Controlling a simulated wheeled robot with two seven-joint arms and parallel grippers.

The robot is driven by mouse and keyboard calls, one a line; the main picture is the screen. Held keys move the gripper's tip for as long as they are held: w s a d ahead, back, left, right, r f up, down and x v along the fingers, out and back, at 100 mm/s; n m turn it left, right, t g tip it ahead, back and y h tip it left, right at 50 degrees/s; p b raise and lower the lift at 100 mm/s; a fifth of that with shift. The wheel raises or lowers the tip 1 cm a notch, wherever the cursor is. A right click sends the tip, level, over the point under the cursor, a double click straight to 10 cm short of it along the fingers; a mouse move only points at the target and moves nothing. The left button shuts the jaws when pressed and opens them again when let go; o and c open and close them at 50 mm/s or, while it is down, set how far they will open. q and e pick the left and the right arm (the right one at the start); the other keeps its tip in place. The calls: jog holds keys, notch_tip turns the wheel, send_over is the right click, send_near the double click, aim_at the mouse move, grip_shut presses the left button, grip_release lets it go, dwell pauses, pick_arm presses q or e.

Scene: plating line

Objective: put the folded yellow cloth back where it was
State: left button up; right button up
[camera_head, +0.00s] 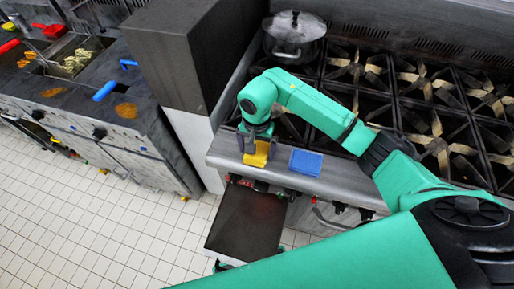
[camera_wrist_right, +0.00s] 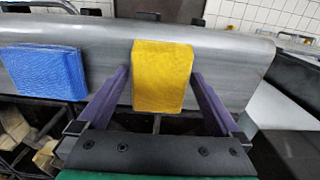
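The folded yellow cloth (camera_head: 257,155) is at the steel front ledge of the stove, left of a folded blue cloth (camera_head: 305,162). My left gripper is not in view.
The stove grates (camera_head: 425,85) and a lidded pot (camera_head: 293,37) are behind the ledge. The blue cloth (camera_wrist_right: 44,72) is close on the left in the wrist view. A counter with food pans (camera_head: 70,60) stands at the far left. The tiled floor (camera_head: 90,225) is clear.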

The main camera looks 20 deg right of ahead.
jog(key=shift+r+p, duration=0.3)
notch_tip(320, 180, up, 6)
jog(key=b, duration=0.3)
jog(key=shift+w+r+b, duration=0.1)
jog(key=shift+r+b, duration=0.05)
jog(key=shift+b, duration=0.2)
notch_tip(320, 180, up, 5)
jog(key=shift+r, duration=0.2)
